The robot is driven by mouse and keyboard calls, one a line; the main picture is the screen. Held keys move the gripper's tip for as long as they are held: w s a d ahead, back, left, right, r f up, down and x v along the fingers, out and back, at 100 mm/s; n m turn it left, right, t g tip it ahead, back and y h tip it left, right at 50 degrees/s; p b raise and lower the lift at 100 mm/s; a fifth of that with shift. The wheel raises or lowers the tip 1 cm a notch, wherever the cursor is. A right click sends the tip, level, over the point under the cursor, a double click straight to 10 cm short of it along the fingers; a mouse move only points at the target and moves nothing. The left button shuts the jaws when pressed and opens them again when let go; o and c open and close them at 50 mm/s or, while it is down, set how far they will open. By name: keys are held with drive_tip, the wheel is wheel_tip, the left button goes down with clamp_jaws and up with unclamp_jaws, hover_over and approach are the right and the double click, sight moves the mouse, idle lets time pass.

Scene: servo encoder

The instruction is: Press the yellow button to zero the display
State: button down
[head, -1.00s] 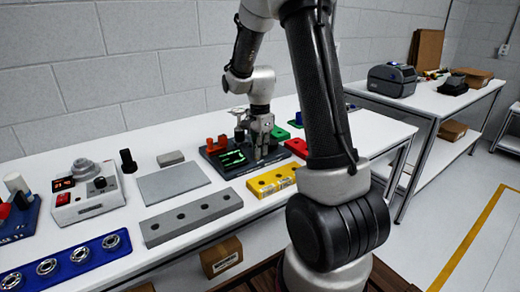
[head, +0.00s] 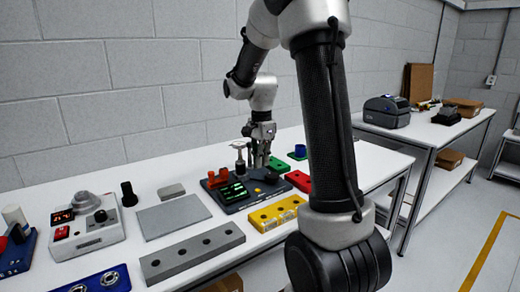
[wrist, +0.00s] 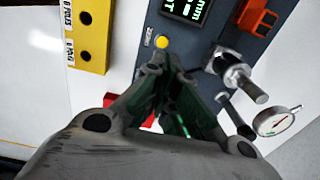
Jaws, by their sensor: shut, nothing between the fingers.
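The dark blue-grey encoder unit (head: 238,203) lies on the white bench, with a lit green-digit display (head: 232,191). In the wrist view the display (wrist: 187,10) is partly cut off at the top. The round yellow button (wrist: 162,41) sits on the unit's face below the display's left corner, fully visible. My gripper (wrist: 171,66) is shut and empty. Its fingertips appear just below the button in the wrist view, not covering it. In the head view my gripper (head: 261,168) points down over the unit's right part. The height of the tips above the button is hard to tell.
A metal shaft (wrist: 236,76) and a dial gauge (wrist: 277,122) stand close to the right of the fingers. An orange-red part (wrist: 258,17) is on the unit. A yellow holed block (head: 277,214) and a red block (head: 299,181) lie beside it. A grey plate (head: 173,216) lies left.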

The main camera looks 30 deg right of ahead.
drive_tip(key=shift+r, duration=2.3)
drive_tip(key=s+a+r+n+t, duration=0.2)
drive_tip(key=s+a+n, duration=0.2)
drive_tip(key=s+n, duration=0.4)
drive_tip(key=s+a+r+n+t, duration=0.2)
drive_tip(key=s+n, duration=0.7)
drive_tip(key=s, duration=0.6)
drive_tip(key=shift+s+a+r+n, duration=0.3)
drive_tip(key=shift+a+r, duration=0.4)
drive_tip(key=shift+a, duration=0.2)
